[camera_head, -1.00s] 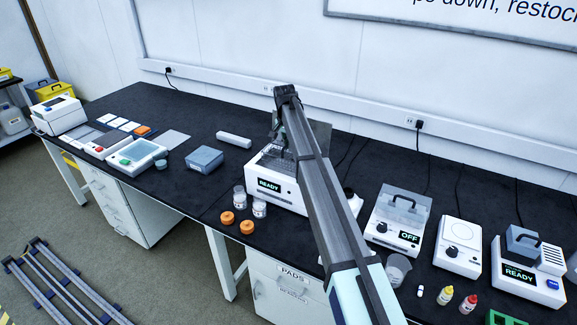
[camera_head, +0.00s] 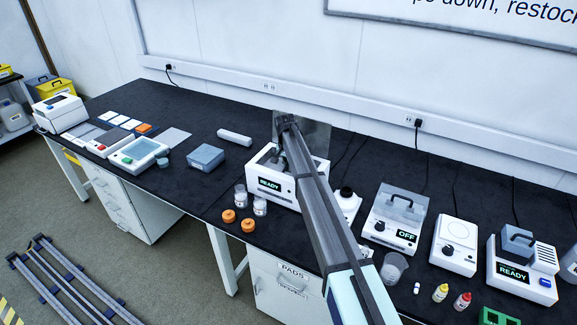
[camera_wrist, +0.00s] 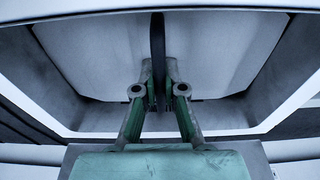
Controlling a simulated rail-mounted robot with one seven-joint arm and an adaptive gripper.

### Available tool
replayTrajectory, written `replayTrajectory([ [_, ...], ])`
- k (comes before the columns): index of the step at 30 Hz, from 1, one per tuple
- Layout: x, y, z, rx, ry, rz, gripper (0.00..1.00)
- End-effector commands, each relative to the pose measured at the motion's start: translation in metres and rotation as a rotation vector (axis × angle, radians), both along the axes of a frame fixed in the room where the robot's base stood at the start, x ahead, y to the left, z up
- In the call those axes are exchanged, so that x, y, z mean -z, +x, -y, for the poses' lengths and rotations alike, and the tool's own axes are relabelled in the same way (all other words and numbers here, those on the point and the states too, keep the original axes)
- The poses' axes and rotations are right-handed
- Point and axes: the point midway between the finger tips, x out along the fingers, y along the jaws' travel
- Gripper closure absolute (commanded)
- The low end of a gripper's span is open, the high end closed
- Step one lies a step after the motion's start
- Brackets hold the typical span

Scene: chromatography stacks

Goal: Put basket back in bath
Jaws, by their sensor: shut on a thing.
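The bath (camera_head: 289,196) is a white box with a READY display, its clear lid (camera_head: 318,131) raised behind it. My gripper (camera_wrist: 160,92) has green fingers, shut on a dark upright strip that looks like the basket's handle (camera_wrist: 157,45). In the head view my gripper reaches down into the bath's opening, mostly hidden by my arm. The wrist view shows the bath's grey inner walls (camera_wrist: 225,117) around the fingers. The basket's body cannot be made out clearly, nor whether it touches the bath's floor.
Jars (camera_head: 260,205) and orange caps (camera_head: 248,225) stand in front of the bath. A grey box (camera_head: 205,158) lies left. A white device with a dark knob (camera_head: 345,194) is close right, then the OFF device (camera_head: 395,228). The bench between the grey box and bath is clear.

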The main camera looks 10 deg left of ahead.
Motion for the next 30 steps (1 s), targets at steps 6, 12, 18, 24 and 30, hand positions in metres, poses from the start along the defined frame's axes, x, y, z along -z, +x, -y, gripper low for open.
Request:
replayTrajectory([
  [6,0.003,0.0,0.0,0.0,0.0,0.0,1.0],
  [12,0.002,0.0,0.0,0.0,0.0,0.0,0.66],
  [18,0.002,0.0,0.0,0.0,0.0,0.0,0.66],
  [24,-0.009,-0.001,-0.001,0.0,0.001,0.001,0.66],
  [30,-0.041,-0.005,-0.002,0.0,0.001,0.003,0.66],
])
